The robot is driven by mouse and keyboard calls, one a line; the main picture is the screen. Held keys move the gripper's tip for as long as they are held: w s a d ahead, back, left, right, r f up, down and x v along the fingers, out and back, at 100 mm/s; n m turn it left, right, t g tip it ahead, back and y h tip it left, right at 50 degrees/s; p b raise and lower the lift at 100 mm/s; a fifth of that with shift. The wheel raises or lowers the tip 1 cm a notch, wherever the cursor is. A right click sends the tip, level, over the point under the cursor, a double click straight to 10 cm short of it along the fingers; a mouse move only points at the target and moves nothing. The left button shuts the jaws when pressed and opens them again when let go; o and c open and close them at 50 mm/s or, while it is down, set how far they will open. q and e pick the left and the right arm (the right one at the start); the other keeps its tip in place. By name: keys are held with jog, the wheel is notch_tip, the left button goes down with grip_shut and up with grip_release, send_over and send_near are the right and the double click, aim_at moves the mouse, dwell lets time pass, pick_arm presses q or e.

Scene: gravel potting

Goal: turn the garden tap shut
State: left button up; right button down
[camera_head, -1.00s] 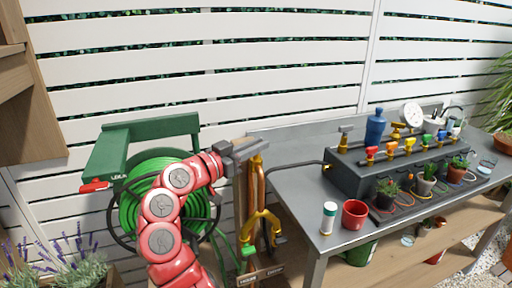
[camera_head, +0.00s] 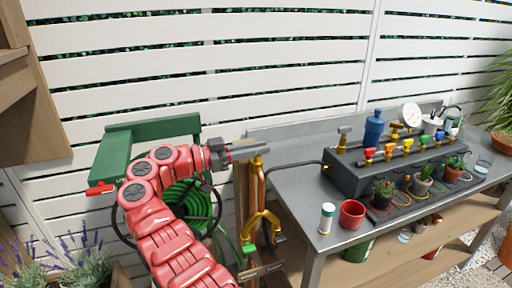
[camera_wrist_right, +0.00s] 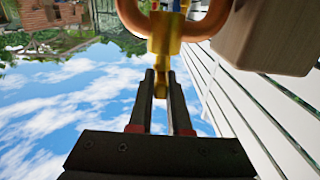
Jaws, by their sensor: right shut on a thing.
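The brass garden tap (camera_head: 257,161) sits at the top of the copper pipe (camera_head: 261,186) on a wooden post (camera_head: 240,190). My right gripper (camera_head: 262,149) reaches it from the left, level with its top. In the right wrist view, the brass tap body (camera_wrist_right: 165,32) stands just past the fingertips, with copper pipe curving on both sides. My right gripper (camera_wrist_right: 161,80) is shut on a narrow brass part of the tap between its two dark fingers. The handle's exact angle cannot be told. My left gripper is not in view.
A green hose reel (camera_head: 187,207) stands left of the post, behind my right arm. A yellow splitter (camera_head: 262,226) hangs lower on the pipe. The grey bench (camera_head: 290,160) to the right carries a dark valve box (camera_head: 345,175), a red pot (camera_head: 352,214) and a white canister (camera_head: 327,218).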

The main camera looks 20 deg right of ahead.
jog(key=shift+d, duration=0.1)
dwell(0.4)
jog(key=c, duration=0.9)
grip_release()
jog(key=shift+o, duration=0.2)
jog(key=r, duration=0.3)
jog(key=shift+s+r, duration=0.2)
jog(key=shift+s, duration=0.15)
jog(key=s+a, duration=0.2)
jog(key=s, duration=0.5)
jog(key=s+a+r, duration=0.1)
jog(key=s+a, duration=0.1)
jog(key=s, duration=0.5)
jog(key=shift+s+a+r+p, duration=0.2)
jog(key=shift+s+r+p, duration=0.05)
jog(key=shift+s+p, duration=0.15)
